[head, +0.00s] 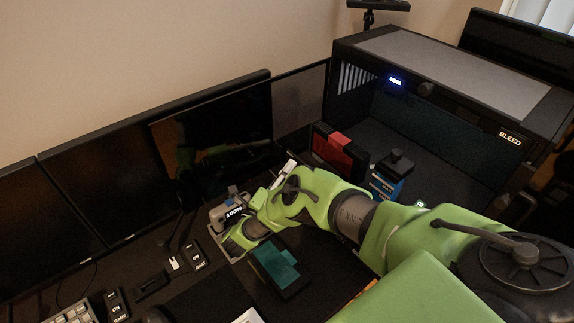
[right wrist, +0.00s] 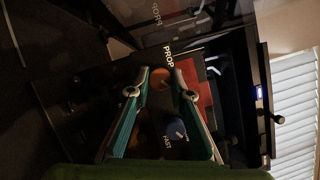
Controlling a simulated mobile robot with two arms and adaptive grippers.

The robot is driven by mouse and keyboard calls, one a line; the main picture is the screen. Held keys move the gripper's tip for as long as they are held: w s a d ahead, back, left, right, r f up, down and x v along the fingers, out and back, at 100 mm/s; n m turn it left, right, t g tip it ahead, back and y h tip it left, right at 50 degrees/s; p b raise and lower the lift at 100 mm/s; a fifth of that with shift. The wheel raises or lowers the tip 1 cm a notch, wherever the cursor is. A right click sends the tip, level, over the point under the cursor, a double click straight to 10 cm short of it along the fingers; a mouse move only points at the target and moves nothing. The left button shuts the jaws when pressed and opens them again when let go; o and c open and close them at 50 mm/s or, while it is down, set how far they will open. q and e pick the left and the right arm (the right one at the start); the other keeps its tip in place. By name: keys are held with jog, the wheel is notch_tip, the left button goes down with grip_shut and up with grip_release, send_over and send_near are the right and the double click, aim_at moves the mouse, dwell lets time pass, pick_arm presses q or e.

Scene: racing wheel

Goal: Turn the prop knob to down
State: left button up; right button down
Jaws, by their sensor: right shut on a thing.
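In the right wrist view my right gripper (right wrist: 161,75) has its two teal-padded fingers on either side of a small orange-brown knob (right wrist: 160,82), and it is shut on this knob. The white label PROP (right wrist: 168,57) stands just beyond the fingertips. The image is dark, and I cannot tell which way the knob points. In the head view my right arm reaches in from the right across the desk; its fingertips and the knob are hidden or too small to make out there. My left gripper is not in view.
A blue knob (right wrist: 176,130) marked FAST sits near the right finger. In the head view dark monitors (head: 75,205) line the wall.

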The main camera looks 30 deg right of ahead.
jog(key=shift+r+n+g+y+p, duration=0.1)
jog(key=shift+n+g+y+p, duration=0.35)
jog(key=shift+n, duration=1.1)
jog(key=shift+r+n+g+y+p, duration=0.1)
jog(key=shift+n+g+y+p, duration=0.35)
jog(key=shift+n, duration=1.15)
jog(key=shift+r+n+g+y+p, duration=0.15)
jog(key=shift+n+y+p, duration=0.55)
jog(key=shift+n, duration=0.85)
jog(key=shift+f+g, duration=0.1)
jog(key=shift+g, duration=0.15)
jog(key=c, duration=1.8)
grip_release()
